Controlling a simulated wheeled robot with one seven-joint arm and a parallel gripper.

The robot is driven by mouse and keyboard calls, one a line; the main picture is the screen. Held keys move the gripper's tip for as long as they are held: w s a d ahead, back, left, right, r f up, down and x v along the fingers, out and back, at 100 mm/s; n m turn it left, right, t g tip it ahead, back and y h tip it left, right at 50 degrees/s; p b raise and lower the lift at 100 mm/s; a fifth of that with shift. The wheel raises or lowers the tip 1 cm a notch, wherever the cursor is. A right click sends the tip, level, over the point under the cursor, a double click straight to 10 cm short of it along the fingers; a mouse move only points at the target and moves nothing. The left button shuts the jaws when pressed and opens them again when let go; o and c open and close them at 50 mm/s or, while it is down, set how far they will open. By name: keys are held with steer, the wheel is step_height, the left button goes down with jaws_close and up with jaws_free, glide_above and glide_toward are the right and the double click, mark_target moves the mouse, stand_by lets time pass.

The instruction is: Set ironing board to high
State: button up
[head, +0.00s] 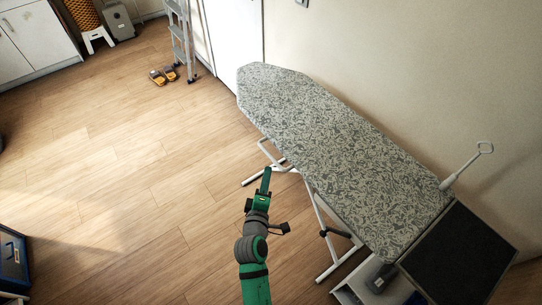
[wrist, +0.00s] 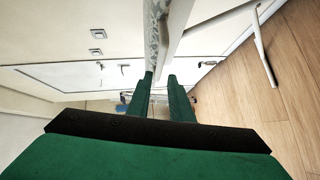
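The ironing board (head: 330,140) has a grey-and-white patterned cover and stands level on white folding legs (head: 322,225). It runs diagonally along the wall. My gripper (head: 265,180) is beside the board's left long edge, near the legs, with green fingers pointing away from me. In the wrist view, my gripper (wrist: 161,77) has its two fingers parted, with a gap between them. The board (wrist: 158,30) shows edge-on above and ahead of them. I cannot tell whether a finger touches it. No height lever is clearly identifiable.
A black rest panel (head: 458,257) and a white upright rod (head: 466,166) are at the board's near end. A grey stepladder (head: 181,40), slippers (head: 163,75) and a suitcase (head: 118,20) stand at the back. A blue crate (head: 14,258) is at lower left.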

mark_target(271, 156)
steer(key=w, duration=0.3)
steer(key=w+d+f, duration=0.1)
steer(key=w, duration=0.6)
steer(key=shift+w+d+f, duration=0.15)
steer(key=shift+d+f, duration=0.05)
steer(key=shift+d, duration=0.05)
jaws_close()
